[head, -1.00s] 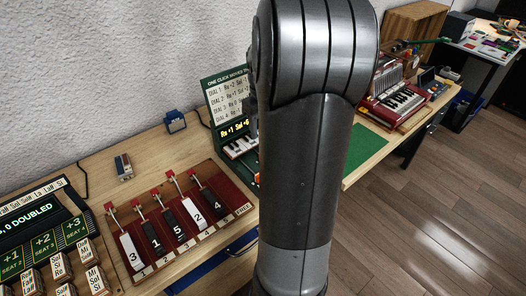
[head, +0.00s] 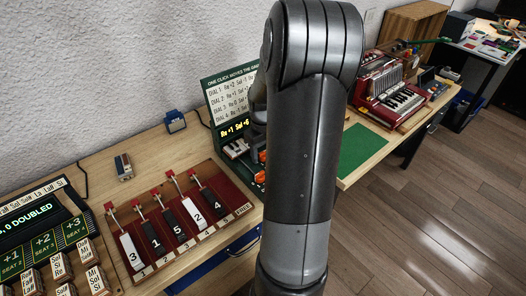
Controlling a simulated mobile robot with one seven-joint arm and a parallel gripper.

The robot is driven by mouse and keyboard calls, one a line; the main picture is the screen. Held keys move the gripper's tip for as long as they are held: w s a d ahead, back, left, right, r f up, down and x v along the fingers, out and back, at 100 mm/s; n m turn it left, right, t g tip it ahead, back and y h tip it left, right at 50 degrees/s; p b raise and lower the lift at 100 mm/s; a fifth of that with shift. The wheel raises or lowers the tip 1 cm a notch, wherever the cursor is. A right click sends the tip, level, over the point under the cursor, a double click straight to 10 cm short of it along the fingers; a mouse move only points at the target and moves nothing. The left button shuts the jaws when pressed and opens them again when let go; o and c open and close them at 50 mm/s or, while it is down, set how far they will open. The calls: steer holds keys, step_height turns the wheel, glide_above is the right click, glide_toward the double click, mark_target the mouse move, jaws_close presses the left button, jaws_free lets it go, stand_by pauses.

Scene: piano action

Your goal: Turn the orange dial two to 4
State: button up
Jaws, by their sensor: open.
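The green dial box (head: 212,112) stands on the bench behind my arm. Its upright card lists dial 1 to dial 4, and its lit display (head: 234,129) reads "Re +1 Sol +6". Two orange dial parts (head: 262,156) show at the left edge of my arm, low on the box. I cannot tell which is dial two or what number it points to. My gripper (head: 258,136) is open, only partly seen at the display's right end, just above the orange parts. Its fingertips and any contact are hidden by my arm.
A red rack with numbered keys (head: 243,208) lies left of the box. A dark seat panel (head: 35,222) is at far left. A small blue-framed item (head: 175,121) stands near the wall. A green mat (head: 362,150) and red accordion (head: 392,85) are to the right.

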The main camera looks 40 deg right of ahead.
steer(key=shift+c, duration=0.2)
steer(key=c, duration=0.9)
steer(key=shift+m, duration=0.7)
steer(key=shift+c, duration=0.2)
steer(key=o, duration=1)
step_height(320, 180, up, 11)
steer(key=shift+f, duration=0.1)
